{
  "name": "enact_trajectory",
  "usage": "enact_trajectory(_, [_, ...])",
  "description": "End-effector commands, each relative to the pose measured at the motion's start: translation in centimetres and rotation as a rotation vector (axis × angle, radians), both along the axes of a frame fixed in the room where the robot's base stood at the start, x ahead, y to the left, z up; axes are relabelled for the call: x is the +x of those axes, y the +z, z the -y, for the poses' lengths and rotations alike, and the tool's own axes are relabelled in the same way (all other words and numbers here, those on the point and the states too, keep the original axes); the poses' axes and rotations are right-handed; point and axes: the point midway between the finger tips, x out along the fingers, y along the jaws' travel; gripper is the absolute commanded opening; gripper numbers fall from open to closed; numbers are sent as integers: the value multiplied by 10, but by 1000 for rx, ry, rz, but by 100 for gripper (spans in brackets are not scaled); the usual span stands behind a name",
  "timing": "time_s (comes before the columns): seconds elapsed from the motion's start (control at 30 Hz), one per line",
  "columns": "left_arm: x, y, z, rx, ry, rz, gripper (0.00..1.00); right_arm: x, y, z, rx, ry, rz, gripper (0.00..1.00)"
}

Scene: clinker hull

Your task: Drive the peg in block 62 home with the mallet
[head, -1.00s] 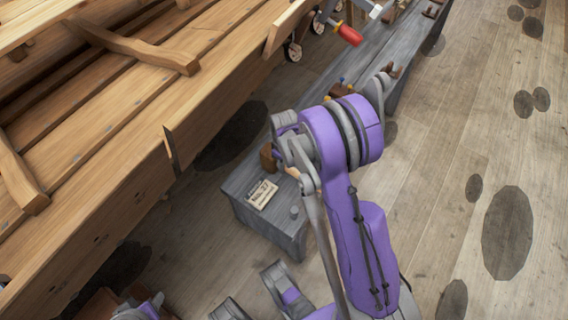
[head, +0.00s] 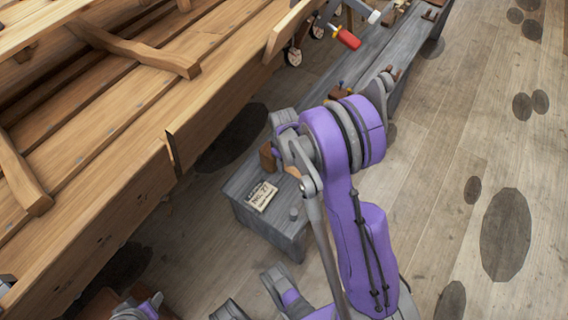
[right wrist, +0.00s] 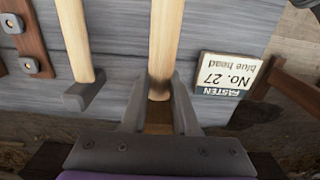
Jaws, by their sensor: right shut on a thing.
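In the right wrist view my right gripper (right wrist: 159,105) is shut on a pale wooden handle (right wrist: 166,45), which I take for the mallet's. The handle runs up out of the picture. In the head view my right gripper (head: 283,163) is over the near end of the grey bench, and my wrist hides most of it. A brown wooden piece (head: 268,157) shows beside it; I cannot tell if it is the mallet head. Block 62 and its peg cannot be made out.
A card (right wrist: 228,75) reading "FASTEN No. 27 blue head" lies on the grey bench (head: 285,233). Another pale handle (right wrist: 75,40) is beside the held one. The planked wooden hull (head: 100,190) fills the left. A red-handled tool (head: 347,38) is farther back. The floor at right is clear.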

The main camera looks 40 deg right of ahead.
Motion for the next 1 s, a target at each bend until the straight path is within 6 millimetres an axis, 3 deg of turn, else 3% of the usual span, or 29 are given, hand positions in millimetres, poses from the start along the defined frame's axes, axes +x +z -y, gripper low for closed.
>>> enact_trajectory(0.5, [-1,46,0,0,0,16,50,0,66,0,-1,0,1,0])
enact_trajectory(0.8, [-2,48,0,0,0,17,50,0,69,0,0,0,0,0])
enact_trajectory(0.83, [-1,48,0,0,0,17,50,0,69,0,0,0,0,25])
enact_trajectory(0.97, [-1,48,0,0,0,17,50,0,69,0,0,0,0,1])
enact_trajectory(1.0, [-1,48,0,0,0,17,50,0,69,0,0,0,0,0])
